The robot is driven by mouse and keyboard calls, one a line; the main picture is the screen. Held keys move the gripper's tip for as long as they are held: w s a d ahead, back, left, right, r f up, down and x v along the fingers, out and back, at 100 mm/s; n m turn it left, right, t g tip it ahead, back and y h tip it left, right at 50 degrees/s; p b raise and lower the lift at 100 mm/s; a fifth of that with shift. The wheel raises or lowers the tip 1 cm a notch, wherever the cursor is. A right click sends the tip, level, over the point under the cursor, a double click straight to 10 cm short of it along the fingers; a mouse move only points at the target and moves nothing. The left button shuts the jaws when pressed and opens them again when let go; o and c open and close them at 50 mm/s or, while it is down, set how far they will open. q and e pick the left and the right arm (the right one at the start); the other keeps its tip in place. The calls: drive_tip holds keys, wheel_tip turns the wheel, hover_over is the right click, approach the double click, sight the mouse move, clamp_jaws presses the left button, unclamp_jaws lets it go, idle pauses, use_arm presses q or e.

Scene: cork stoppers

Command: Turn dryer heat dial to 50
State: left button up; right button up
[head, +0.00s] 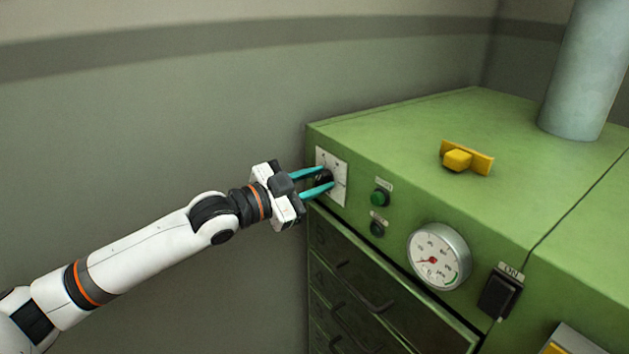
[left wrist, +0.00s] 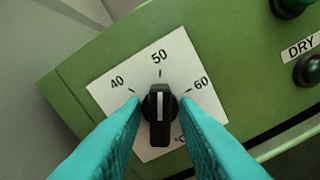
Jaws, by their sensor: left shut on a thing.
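The heat dial is a black knob (left wrist: 159,128) on a white scale plate (left wrist: 110,88) marked 40, 50 and 60. In the left wrist view its white pointer line points up toward the 50 mark. My left gripper (head: 325,180) has its teal fingers on either side of the knob and is shut on it; the fingers also show in the left wrist view (left wrist: 160,112). In the head view the fingers partly hide the knob and plate. My right gripper is not in view.
The green dryer cabinet (head: 400,135) carries a green button (head: 380,197), a dark button (head: 377,228), a round gauge (head: 439,257) and a black ON switch (head: 499,291). A yellow piece (head: 466,158) is on top, near a grey pipe (head: 585,70). Dark drawers (head: 360,290) are below.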

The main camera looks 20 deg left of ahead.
use_arm(q)
drive_tip(key=shift+f, duration=0.2)
drive_tip(key=o, duration=0.7)
drive_tip(key=shift+r, duration=0.1)
drive_tip(key=shift+b+v, duration=2.45)
drive_tip(key=shift+v, duration=3.5)
